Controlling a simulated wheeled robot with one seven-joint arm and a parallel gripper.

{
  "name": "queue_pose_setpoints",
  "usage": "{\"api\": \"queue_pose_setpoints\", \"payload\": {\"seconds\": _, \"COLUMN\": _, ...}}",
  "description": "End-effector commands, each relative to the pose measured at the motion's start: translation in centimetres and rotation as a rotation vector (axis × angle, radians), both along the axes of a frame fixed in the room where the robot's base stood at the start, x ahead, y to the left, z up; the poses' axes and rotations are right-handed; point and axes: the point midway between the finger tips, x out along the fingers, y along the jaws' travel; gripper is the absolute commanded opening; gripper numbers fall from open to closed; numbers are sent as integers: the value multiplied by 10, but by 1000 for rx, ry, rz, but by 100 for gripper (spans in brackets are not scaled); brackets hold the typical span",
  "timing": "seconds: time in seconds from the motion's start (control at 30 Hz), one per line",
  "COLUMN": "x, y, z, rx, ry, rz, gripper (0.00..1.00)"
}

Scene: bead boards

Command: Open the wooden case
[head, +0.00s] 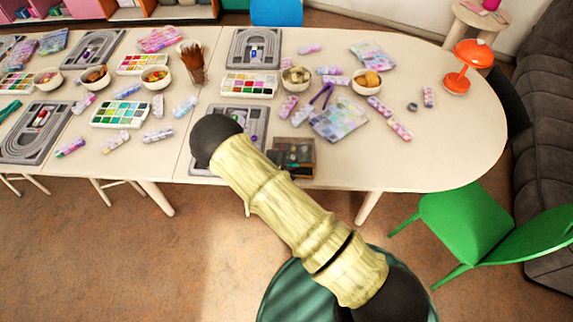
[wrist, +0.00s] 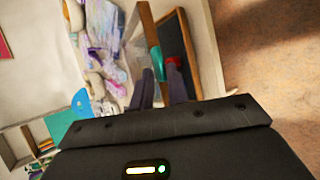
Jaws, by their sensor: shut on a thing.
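The wooden case (head: 306,155) is a small dark-brown box at the table's front edge, right of my arm's elbow in the head view. In the wrist view, its dark inside (wrist: 176,32) shows within a wooden rim. A wood-framed, see-through lid (wrist: 147,26) stands tilted up from the box, its edge running down between my fingers. My gripper (wrist: 162,76) is shut on the lid's edge. Small teal and red patches show by the fingertips. In the head view my arm hides most of the gripper.
The pale table (head: 450,140) holds a patterned sheet (head: 338,118) just behind the case, with bowls, paint sets and grey track boards around. A green chair (head: 470,225) is at the front right.

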Motion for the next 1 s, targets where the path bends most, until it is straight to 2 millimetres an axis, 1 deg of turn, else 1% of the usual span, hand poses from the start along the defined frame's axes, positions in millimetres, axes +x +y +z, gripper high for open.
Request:
{"api": "queue_pose_setpoints", "payload": {"seconds": 0.03, "x": 1, "y": 0, "z": 5, "rx": 3, "ry": 11, "rz": -1, "gripper": 0}}
{"api": "queue_pose_setpoints", "payload": {"seconds": 0.23, "x": 4, "y": 0, "z": 13, "rx": 5, "ry": 51, "rz": -1, "gripper": 0}}
{"api": "queue_pose_setpoints", "payload": {"seconds": 0.67, "x": 6, "y": 0, "z": 13, "rx": 4, "ry": 73, "rz": 1, "gripper": 0}}
{"api": "queue_pose_setpoints", "payload": {"seconds": 1.0, "x": 15, "y": -1, "z": 28, "rx": 9, "ry": 140, "rz": -2, "gripper": 0}}
